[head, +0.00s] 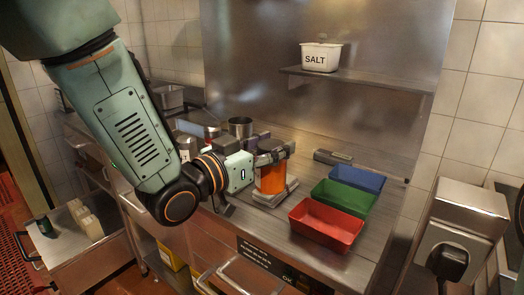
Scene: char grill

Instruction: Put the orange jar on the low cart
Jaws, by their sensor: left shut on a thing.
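The orange jar (271,180) is upright at the middle of the head view, over a small pale flat slab on the steel counter (300,258). My left gripper (270,157) is shut on the jar's upper part, and its fingers hide some of the jar. I cannot tell whether the jar touches the slab. The low cart (68,262) stands at the lower left, below counter height, with a dark green item and pale blocks on its top. My right gripper does not show.
Red (326,224), green (343,197) and blue (357,178) trays sit right of the jar. A metal pot (240,127) stands behind it. A salt tub (321,57) is on the wall shelf (365,80). A steel box (468,215) is at the right.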

